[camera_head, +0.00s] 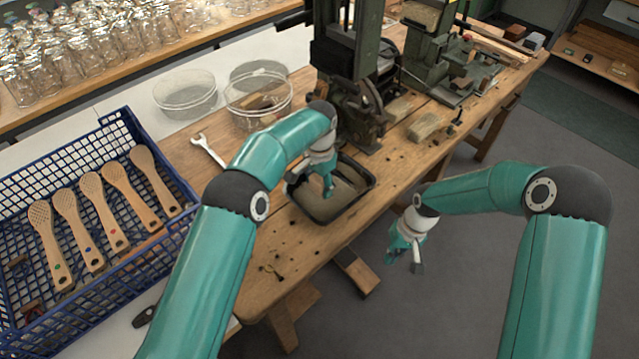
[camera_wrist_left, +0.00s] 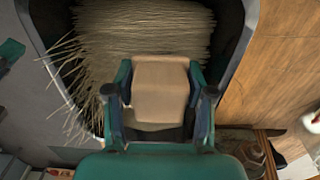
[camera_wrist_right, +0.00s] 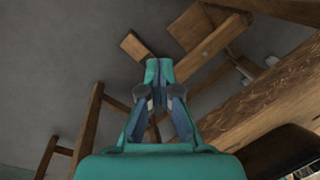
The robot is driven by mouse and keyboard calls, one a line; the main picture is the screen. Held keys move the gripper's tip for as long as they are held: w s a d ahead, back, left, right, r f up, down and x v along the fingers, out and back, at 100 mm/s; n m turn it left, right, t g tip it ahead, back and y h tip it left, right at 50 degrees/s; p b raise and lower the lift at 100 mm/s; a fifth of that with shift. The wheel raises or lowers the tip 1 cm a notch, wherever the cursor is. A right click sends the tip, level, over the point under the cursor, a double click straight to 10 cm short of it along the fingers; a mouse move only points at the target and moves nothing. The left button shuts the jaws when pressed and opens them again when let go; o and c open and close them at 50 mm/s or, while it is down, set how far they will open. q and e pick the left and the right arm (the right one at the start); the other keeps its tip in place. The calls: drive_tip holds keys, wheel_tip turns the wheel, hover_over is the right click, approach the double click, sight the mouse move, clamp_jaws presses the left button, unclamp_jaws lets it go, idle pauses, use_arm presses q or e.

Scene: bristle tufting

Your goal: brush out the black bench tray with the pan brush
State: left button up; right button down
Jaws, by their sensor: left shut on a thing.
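The black bench tray (camera_head: 366,192) sits on the wooden bench below the drill press, with tan bristles in it. My left gripper (camera_head: 326,190) reaches down into the tray. In the left wrist view my left gripper (camera_wrist_left: 160,95) is shut on a pale wooden block, seemingly the pan brush (camera_wrist_left: 160,78). Tan bristles (camera_wrist_left: 145,35) spread beyond the block, some over the tray's left rim; I cannot tell which belong to the brush. My right gripper (camera_head: 403,258) hangs empty off the bench's front edge. Its fingertips meet in the right wrist view (camera_wrist_right: 159,70).
A blue crate (camera_head: 120,285) with several wooden brush bodies (camera_head: 103,205) stands at the left. A wrench (camera_head: 208,150) and round clear bins (camera_head: 258,98) lie beyond the tray. The drill press (camera_head: 350,70) stands close behind it. Open floor (camera_head: 480,270) lies right of the bench.

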drive_tip(key=w+r+n+t+h, duration=0.1)
drive_tip(key=w+r+t+h, duration=0.15)
drive_tip(key=w+r, duration=0.95)
wheel_tip(320, 180, up, 6)
drive_tip(key=n+t+y, duration=0.1)
drive_tip(key=t, duration=0.1)
hover_over(372, 186)
drive_tip(key=shift+f, duration=2.35)
drive_tip(key=shift+f, duration=1.15)
use_arm(q)
drive_tip(key=shift+f, duration=0.95)
